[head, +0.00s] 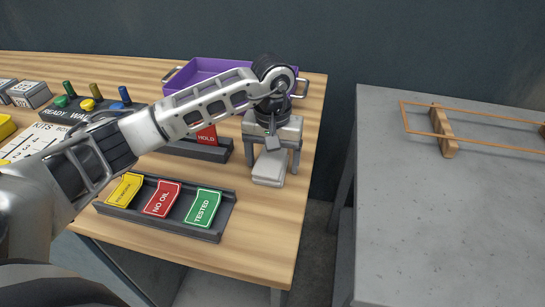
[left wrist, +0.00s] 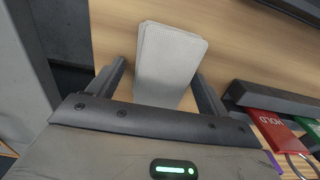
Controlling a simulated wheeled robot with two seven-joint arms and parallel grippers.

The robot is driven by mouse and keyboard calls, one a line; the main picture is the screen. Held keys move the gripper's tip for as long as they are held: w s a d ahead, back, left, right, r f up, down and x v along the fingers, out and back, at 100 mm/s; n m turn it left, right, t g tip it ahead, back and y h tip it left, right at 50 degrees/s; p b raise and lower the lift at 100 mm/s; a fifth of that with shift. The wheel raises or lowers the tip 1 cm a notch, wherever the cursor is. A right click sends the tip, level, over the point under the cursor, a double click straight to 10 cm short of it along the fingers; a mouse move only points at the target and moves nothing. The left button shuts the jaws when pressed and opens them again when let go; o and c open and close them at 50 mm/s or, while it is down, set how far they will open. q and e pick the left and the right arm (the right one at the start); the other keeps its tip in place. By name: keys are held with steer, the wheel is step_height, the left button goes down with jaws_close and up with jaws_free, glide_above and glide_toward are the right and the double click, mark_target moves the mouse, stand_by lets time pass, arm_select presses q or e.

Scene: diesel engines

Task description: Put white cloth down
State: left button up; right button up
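The white cloth (head: 268,170) is a folded, pale rectangular pad near the right end of the wooden table (head: 262,222). It appears to lie flat on the wood. My left gripper (head: 272,160) points down over it, with one finger on each side. In the left wrist view the cloth (left wrist: 168,60) lies between the spread fingers of my left gripper (left wrist: 162,85), with a visible gap beside the left finger. The cloth's near end is hidden by the gripper body. My right gripper is not in view.
A dark tray with yellow, red and green tags (head: 162,199) lies at the front. A red HOLD tag (head: 206,136) sits in another tray left of the gripper. A purple crate (head: 190,72) stands behind. A gap separates the table from a grey table (head: 450,215) holding a wooden frame (head: 443,132).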

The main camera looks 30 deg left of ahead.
mark_target(272, 157)
arm_select(q)
steer(key=shift+r, duration=0.1)
steer(key=shift+r+p, duration=0.2)
steer(key=shift+p, duration=0.15)
step_height(272, 157, up, 12)
steer(key=b, duration=0.1)
steer(key=shift+f, duration=0.1)
stand_by(0.5)
